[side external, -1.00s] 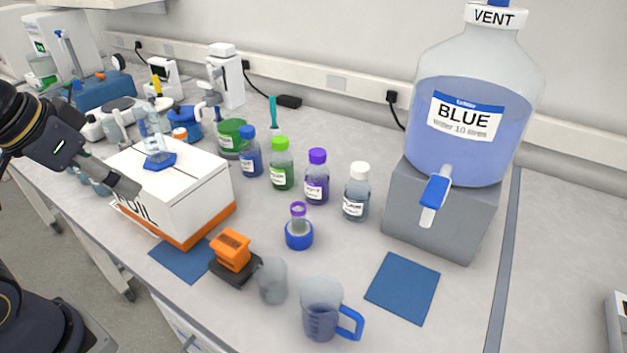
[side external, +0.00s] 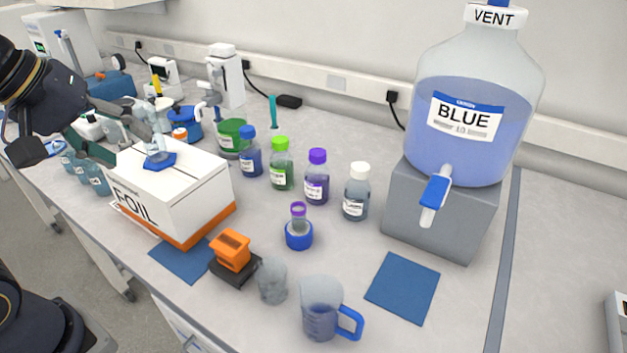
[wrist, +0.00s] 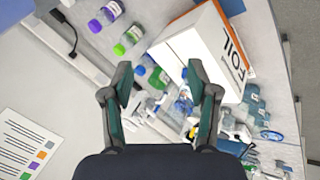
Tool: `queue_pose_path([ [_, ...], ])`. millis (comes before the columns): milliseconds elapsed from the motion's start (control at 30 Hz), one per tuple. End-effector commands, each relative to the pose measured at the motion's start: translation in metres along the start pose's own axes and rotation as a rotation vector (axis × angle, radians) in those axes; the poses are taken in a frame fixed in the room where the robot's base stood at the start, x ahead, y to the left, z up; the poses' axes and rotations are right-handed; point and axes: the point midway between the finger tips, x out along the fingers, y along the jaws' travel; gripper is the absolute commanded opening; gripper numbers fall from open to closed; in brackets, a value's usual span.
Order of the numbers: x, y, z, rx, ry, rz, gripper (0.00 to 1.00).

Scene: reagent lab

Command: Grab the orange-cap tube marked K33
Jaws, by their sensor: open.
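I cannot make out a tube marked K33 in either view. A small orange cap (side external: 180,133) shows behind the foil box in the side view, beside a blue pot; what it belongs to and any label are unreadable. My gripper (wrist: 159,76) is open and empty, its two teal-padded fingers well apart in the wrist view. In the side view it hangs at the left, by the far left of the foil box (side external: 190,205). In the wrist view, the bench equipment lies beyond the fingers.
A clear cylinder with a blue hexagonal foot (side external: 160,160) stands on the foil box. Several capped bottles (side external: 317,180) stand right of it. Small bottles (side external: 97,180) line the left edge. A large blue-water carboy (side external: 465,120) stands at the right.

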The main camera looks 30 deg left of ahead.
Motion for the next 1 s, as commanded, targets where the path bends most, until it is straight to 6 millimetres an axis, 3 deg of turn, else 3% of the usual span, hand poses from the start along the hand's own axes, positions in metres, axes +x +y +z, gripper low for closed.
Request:
queue_pose_path([
  [100,-0.003,0.028,-0.041,-0.535,-0.032,0.031,0.59],
  [267,0.012,0.049,-0.121,-1.308,-0.055,0.033,0.59],
  [400,0.047,0.039,-0.208,-1.939,0.001,0.018,0.59],
  [500,0.075,0.017,-0.257,-2.207,0.08,0.008,0.59],
  [600,0.101,-0.01,-0.287,-2.302,0.164,-0.016,0.59],
  [700,0.121,-0.034,-0.299,-2.328,0.231,-0.058,0.59],
  [800,0.136,-0.05,-0.298,-2.342,0.261,-0.099,0.59],
  [1000,0.168,-0.061,-0.297,-2.346,0.267,-0.112,0.59],
])
